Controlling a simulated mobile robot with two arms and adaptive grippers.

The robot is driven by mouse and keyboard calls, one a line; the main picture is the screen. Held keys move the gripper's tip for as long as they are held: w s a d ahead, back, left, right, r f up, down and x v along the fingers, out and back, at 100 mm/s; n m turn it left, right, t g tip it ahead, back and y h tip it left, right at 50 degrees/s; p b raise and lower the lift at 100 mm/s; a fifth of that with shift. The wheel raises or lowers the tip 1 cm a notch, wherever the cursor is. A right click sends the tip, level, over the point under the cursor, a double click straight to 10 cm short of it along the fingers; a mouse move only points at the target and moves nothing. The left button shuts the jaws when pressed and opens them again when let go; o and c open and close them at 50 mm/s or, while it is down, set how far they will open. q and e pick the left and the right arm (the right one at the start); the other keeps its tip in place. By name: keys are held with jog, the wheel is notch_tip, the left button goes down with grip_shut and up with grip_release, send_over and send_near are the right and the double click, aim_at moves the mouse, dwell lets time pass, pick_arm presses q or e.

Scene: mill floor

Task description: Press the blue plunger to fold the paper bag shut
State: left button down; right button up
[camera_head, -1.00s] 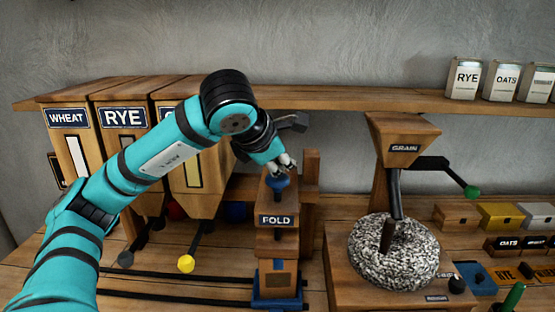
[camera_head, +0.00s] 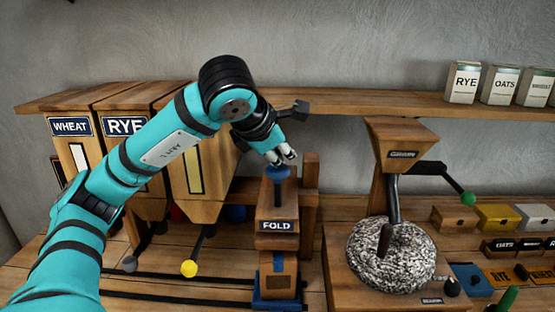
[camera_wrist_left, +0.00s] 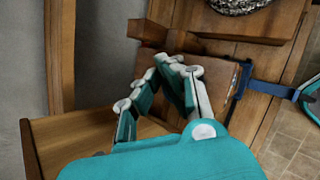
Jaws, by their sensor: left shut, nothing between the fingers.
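The FOLD press (camera_head: 278,240) is a wooden post with a dark FOLD sign, standing left of the millstone. Its blue plunger (camera_head: 278,173) sticks up from the top. My left gripper (camera_head: 286,157) is shut and empty, with its fingertips right at the plunger's top; I cannot tell whether they touch it. A brown paper bag (camera_head: 279,265) seems to stand in the lower press above a blue base (camera_head: 277,303); its top is hidden. In the left wrist view the closed fingers (camera_wrist_left: 172,62) are over the wooden press and hide the plunger. My right gripper is not in view.
Grain bins (camera_head: 72,130) stand at the left, with a yellow-knobbed lever (camera_head: 190,268) below. The millstone (camera_head: 390,258) and grain hopper (camera_head: 402,140) stand right of the press. A wooden shelf (camera_head: 340,100) runs behind my left arm. Small boxes (camera_head: 497,217) sit at the right.

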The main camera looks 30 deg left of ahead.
pick_arm(q)
jog(key=shift+r+p, duration=0.3)
jog(key=shift+r, duration=0.4)
notch_tip(320, 180, up, 5)
jog(key=p, duration=0.4)
dwell(0.7)
